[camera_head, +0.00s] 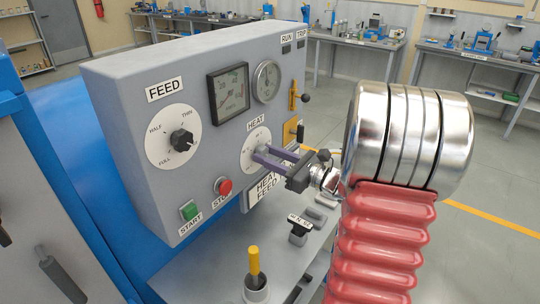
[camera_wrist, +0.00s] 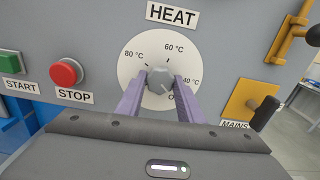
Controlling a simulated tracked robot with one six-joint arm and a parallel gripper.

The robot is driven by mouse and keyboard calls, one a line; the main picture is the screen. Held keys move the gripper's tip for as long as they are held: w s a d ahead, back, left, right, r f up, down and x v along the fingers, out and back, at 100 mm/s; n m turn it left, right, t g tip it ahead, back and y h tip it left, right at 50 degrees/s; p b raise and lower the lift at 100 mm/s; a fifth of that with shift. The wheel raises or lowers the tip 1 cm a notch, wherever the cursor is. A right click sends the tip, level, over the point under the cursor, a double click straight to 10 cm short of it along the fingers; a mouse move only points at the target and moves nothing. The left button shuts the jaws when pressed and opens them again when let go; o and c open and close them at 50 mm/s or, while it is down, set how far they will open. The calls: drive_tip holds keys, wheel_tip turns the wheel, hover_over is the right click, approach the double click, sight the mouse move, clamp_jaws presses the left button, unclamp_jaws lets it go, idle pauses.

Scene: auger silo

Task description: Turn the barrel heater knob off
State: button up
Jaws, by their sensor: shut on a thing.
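The barrel heater knob (camera_wrist: 160,78) is a small grey knob at the centre of a white round dial (camera_wrist: 131,68) under the HEAT label. The dial reads 80 °C, 60 °C and 40 °C, with a partly hidden mark at lower right. My gripper (camera_wrist: 160,82) has its two purple fingers on either side of the knob and is shut on it. A light line on the knob points to the lower right, towards the partly hidden mark. In the head view, my gripper (camera_head: 258,152) reaches the HEAT dial (camera_head: 251,139) from the right, and its fingers hide the knob.
The grey panel (camera_head: 140,85) also carries a FEED knob (camera_head: 181,141), a green START button (camera_head: 189,211), a red STOP button (camera_head: 223,187) and two gauges. A yellow-handled thing (camera_head: 254,262) stands below the panel.

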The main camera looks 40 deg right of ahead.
drive_tip(key=shift+m, duration=0.4)
drive_tip(key=shift+d, duration=0.1)
drive_tip(key=o, duration=1.1)
drive_tip(key=v, duration=1.3)
drive_tip(key=shift+s+d, duration=0.1)
drive_tip(key=shift+s, duration=0.25)
